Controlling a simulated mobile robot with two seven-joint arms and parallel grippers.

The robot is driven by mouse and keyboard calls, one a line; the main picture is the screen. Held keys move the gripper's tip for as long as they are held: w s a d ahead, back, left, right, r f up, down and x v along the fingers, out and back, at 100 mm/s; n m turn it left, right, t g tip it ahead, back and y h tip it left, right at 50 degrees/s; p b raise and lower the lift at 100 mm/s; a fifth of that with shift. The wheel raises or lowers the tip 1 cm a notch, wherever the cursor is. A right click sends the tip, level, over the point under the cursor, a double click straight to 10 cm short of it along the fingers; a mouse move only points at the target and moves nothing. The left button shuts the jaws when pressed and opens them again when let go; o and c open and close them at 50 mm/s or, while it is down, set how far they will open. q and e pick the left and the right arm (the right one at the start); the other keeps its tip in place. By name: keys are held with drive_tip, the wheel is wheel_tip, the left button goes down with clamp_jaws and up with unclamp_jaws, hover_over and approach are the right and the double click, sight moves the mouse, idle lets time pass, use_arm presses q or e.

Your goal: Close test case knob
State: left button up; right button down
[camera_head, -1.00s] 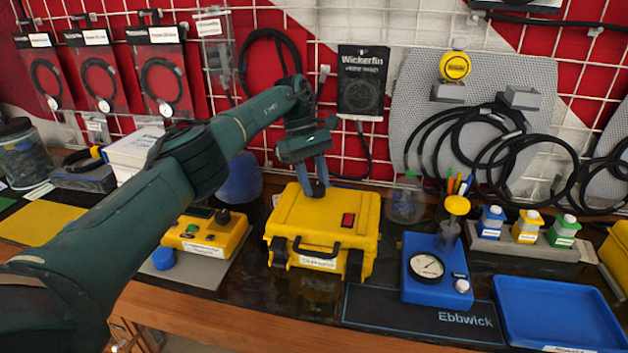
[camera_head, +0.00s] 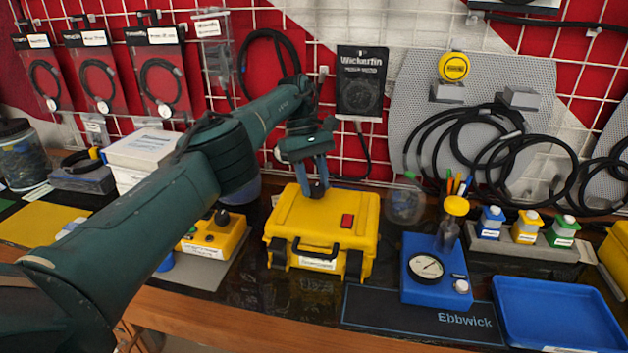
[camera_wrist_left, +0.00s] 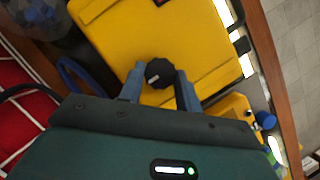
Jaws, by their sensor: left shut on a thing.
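The yellow test case (camera_head: 321,228) stands shut on the bench, with a black handle on its front and a red switch (camera_head: 347,220) on its lid. A black knob (camera_wrist_left: 159,72) sits on top of the case in the left wrist view. My left gripper (camera_head: 314,191) reaches down from above onto the lid's back part. In the left wrist view its two blue fingers (camera_wrist_left: 160,84) stand on either side of the knob, shut on it. My right gripper is not in view.
A yellow control box (camera_head: 213,236) stands left of the case. A blue gauge unit (camera_head: 433,271) on a dark Ebbwick mat and a blue tray (camera_head: 556,312) are to the right. A wire grid with hanging cables stands close behind.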

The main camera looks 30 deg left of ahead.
sight(314, 186)
use_arm(q)
drive_tip(key=o, duration=1)
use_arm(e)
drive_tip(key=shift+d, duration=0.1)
use_arm(q)
wheel_tip(314, 186, up, 8)
drive_tip(key=p, duration=0.5)
drive_tip(key=shift+s+f, duration=0.1)
drive_tip(key=shift+f, duration=0.1)
wheel_tip(314, 186, up, 2)
drive_tip(key=shift+r+p, duration=0.2)
drive_tip(key=shift+p, duration=0.9)
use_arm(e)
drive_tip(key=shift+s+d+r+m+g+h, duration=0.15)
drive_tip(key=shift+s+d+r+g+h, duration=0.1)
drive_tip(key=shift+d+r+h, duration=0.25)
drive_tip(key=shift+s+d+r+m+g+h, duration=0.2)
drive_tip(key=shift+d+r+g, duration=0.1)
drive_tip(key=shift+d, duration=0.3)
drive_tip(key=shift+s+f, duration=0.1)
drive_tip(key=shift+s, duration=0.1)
